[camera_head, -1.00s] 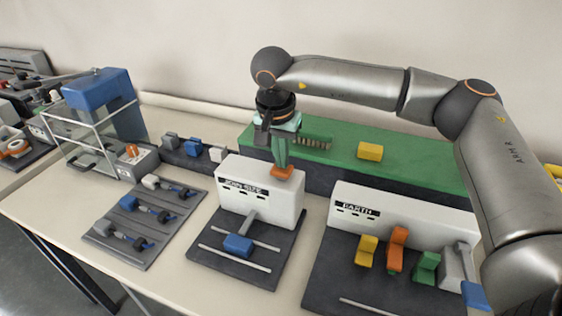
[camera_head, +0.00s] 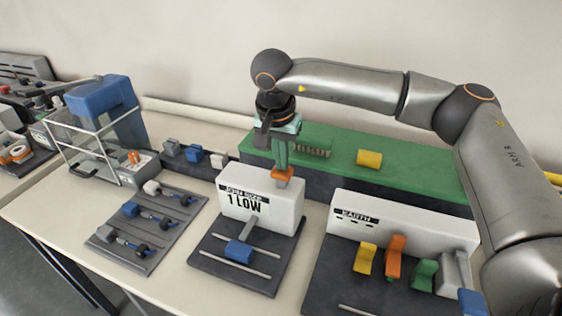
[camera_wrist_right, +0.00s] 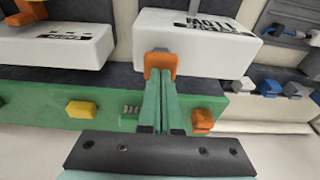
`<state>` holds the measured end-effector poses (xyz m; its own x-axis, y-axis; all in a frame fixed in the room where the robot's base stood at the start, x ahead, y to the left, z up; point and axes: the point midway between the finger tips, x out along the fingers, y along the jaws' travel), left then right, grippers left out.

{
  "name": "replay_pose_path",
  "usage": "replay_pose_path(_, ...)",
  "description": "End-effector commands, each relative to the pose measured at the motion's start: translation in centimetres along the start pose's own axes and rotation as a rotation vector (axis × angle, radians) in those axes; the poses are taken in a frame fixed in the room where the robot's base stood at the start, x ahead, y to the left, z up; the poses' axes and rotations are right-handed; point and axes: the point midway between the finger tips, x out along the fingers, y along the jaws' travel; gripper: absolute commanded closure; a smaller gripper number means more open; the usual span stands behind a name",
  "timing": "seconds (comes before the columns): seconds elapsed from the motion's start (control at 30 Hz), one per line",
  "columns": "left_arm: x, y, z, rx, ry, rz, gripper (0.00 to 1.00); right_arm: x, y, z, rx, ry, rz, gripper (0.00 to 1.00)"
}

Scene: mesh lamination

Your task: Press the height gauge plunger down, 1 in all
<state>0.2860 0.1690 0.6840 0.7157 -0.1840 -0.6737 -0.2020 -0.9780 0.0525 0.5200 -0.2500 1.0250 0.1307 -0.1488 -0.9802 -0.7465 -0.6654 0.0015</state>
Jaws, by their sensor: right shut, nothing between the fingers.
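A white box (camera_head: 275,207) with a small display stands on a dark base; its label is hard to read and its display shows "1 LOW". An orange plunger-like piece (camera_head: 282,174) is at the back top edge of this box, and it also shows in the wrist view (camera_wrist_right: 160,62). My right gripper (camera_head: 281,165) points straight down with its fingertips at the orange piece, seemingly touching it. In the wrist view its two green fingers (camera_wrist_right: 160,84) are together with nothing between them. My left gripper is in neither view.
A second white box (camera_head: 405,222) labelled "EARTH" stands to the right, with yellow, orange and green levers in front. Behind is a green-topped bench (camera_head: 420,170) with a yellow block (camera_head: 369,158). A grey rack (camera_head: 120,262) of blue-and-grey parts lies to the left.

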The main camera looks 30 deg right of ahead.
Motion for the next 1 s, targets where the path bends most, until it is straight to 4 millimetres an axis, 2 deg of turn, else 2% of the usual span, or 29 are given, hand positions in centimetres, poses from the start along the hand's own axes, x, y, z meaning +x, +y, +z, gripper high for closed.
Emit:
replay_pose_path(0.03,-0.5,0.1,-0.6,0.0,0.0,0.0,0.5,-0.8,0.0,-0.1,-0.001,-0.001,0.001,1.0)
replay_pose_path(0.5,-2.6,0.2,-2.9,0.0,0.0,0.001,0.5,-5.0,0.0,-1.0,0.0,0.001,-0.001,1.0)
replay_pose_path(1.0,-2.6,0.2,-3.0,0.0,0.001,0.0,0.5,-5.1,0.0,-1.1,0.0,0.001,-0.002,1.0)
